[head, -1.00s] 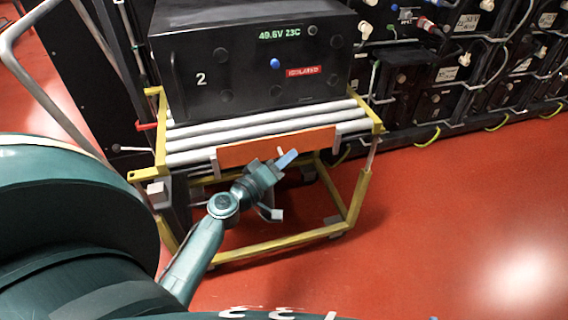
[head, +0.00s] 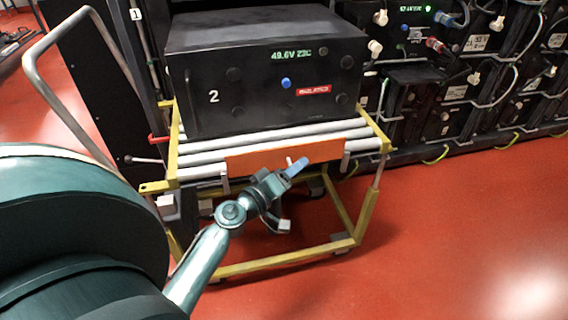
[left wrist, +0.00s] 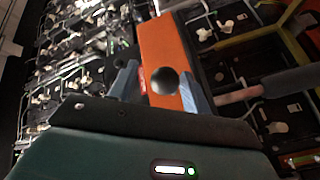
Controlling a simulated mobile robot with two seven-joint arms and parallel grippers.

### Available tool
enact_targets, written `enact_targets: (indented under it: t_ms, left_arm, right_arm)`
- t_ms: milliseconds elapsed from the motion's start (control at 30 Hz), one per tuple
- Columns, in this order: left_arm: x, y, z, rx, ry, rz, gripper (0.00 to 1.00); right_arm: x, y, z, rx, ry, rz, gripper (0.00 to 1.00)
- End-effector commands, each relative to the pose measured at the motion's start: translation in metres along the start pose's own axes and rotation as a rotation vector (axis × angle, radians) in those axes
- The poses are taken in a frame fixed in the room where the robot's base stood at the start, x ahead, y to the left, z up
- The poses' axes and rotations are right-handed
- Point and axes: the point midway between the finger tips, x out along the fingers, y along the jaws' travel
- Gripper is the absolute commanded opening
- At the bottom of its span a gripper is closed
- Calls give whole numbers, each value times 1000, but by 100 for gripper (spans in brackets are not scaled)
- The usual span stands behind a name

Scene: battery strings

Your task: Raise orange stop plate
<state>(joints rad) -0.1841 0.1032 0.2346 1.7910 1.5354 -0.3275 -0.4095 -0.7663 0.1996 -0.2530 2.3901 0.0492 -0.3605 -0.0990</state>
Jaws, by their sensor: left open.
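The orange stop plate (head: 250,161) hangs across the front edge of the yellow cart (head: 365,215), just below the grey rollers (head: 205,157). My left gripper (head: 294,166) is in front of the plate's right half. In the left wrist view the open fingers of my left gripper (left wrist: 161,88) lie to either side of the orange plate (left wrist: 166,40). A dark round knob (left wrist: 165,81) shows between the fingers. I cannot tell whether the fingers touch the plate. My right gripper is in neither view.
A black battery box (head: 260,70) marked 2 sits on the rollers behind the plate. A battery rack (head: 450,85) stands at the back right. A grey handrail (head: 45,95) rises at left. Red floor (head: 460,230) is clear at right.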

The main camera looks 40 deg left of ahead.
Motion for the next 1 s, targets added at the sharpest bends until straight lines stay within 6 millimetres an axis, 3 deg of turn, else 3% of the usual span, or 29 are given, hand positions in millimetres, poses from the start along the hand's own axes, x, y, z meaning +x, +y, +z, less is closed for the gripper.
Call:
enact_targets:
  t_ms: [167, 433, 600, 800, 1000]
  left_arm:
    - [-24, -3, 2, 0, -1, -3, 49]
    - [-84, -4, 3, 1, 0, -3, 49]
    - [-113, -3, 2, -2, 1, -1, 49]
    - [-128, 0, 0, 0, 2, 1, 49]
    - [-130, 1, -1, 0, 2, 1, 49]
  right_arm:
    - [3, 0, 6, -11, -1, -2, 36]
    - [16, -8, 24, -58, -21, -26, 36]
    - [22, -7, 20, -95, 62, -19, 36]
    - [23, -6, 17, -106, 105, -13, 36]
    - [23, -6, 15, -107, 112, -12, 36]
